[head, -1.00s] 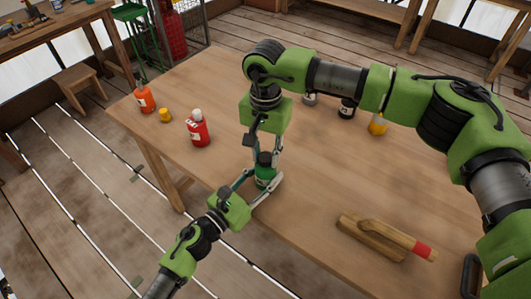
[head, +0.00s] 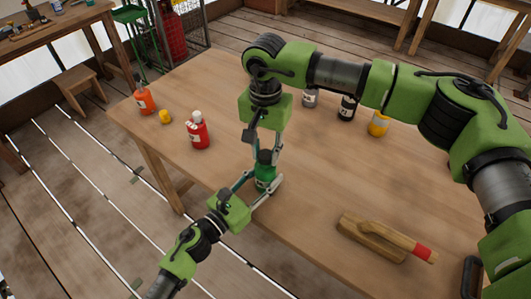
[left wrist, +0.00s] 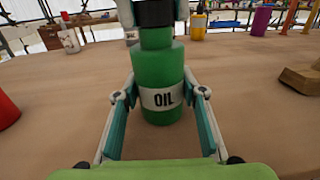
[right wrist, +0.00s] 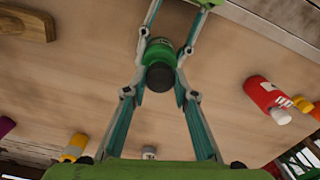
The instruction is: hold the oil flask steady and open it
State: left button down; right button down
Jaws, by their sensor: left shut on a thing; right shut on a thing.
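The green oil flask (head: 265,178) stands upright near the table's front edge, its white OIL label facing the left wrist camera (left wrist: 160,98). My left gripper (head: 262,188) is shut on its body, one finger on each side of the label. The flask's black cap (right wrist: 161,77) sits at its top and also shows at the upper edge of the left wrist view (left wrist: 155,13). My right gripper (right wrist: 160,90) comes from above and is shut on the cap. I cannot tell whether the cap is loose.
A red bottle (head: 198,132), an orange bottle (head: 145,100) and a yellow item (head: 165,117) stand to the left. Grey (head: 310,98), black (head: 347,107) and yellow (head: 378,123) containers stand behind. The table between is clear.

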aim_at(266, 155)
jog(key=shift+r, duration=0.35)
jog(key=shift+r, duration=2)
pick_arm(q)
jog(key=c, duration=1.2)
grip_release()
jog(key=shift+s+a, duration=0.1)
jog(key=v, duration=1.1)
jog(key=shift+s+a, duration=0.25)
jog(key=shift+s, duration=0.05)
